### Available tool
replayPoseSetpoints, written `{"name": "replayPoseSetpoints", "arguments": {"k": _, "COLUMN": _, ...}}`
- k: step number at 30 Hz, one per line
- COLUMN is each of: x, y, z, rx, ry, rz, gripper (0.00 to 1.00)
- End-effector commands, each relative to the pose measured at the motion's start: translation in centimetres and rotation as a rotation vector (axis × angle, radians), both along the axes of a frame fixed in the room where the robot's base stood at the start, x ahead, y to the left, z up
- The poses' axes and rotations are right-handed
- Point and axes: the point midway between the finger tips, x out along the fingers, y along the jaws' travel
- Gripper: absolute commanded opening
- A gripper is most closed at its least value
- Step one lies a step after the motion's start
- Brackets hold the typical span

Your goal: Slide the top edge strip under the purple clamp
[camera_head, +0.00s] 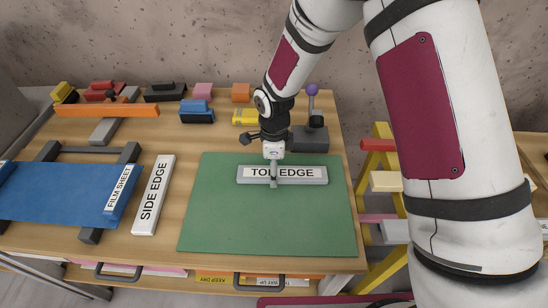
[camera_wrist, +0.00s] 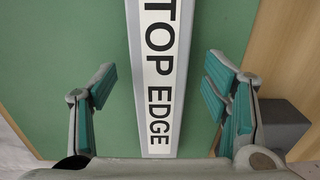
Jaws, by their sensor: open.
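The top edge strip (camera_head: 303,175) is a light grey bar with a "TOP EDGE" label, lying flat on the green mat (camera_head: 265,228). It also shows in the wrist view (camera_wrist: 160,75), running between my open fingers. My gripper (camera_head: 273,178) is over the middle of the strip; in the wrist view its two teal-padded fingers (camera_wrist: 165,100) stand apart on either side, with gaps to the strip. The purple clamp shows as a purple knob (camera_head: 312,90) on a dark post above a dark grey block (camera_head: 310,139), behind the mat. Its jaw is too small to make out.
A side edge strip (camera_head: 153,195) lies left of the mat, beside a blue film sheet (camera_head: 52,192) on a dark stand. Several coloured blocks and tools line the back, including an orange bar (camera_head: 107,110). A yellow rack (camera_head: 385,195) stands right. The mat's front is clear.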

Motion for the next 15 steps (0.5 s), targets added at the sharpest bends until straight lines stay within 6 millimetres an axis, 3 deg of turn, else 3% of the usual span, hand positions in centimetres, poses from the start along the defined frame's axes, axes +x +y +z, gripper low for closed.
{"name": "replayPoseSetpoints", "arguments": {"k": 13, "x": -0.02, "y": 0.02, "z": -0.95, "rx": 0.001, "ry": 0.0, "rz": 0.0, "gripper": 0.69}}
{"name": "replayPoseSetpoints", "arguments": {"k": 14, "x": -0.01, "y": 0.02, "z": -0.95, "rx": 0.001, "ry": 0.0, "rz": 0.0, "gripper": 0.67}}
{"name": "replayPoseSetpoints", "arguments": {"k": 15, "x": -0.01, "y": 0.02, "z": -0.95, "rx": 0.001, "ry": 0.0, "rz": 0.0, "gripper": 0.58}}
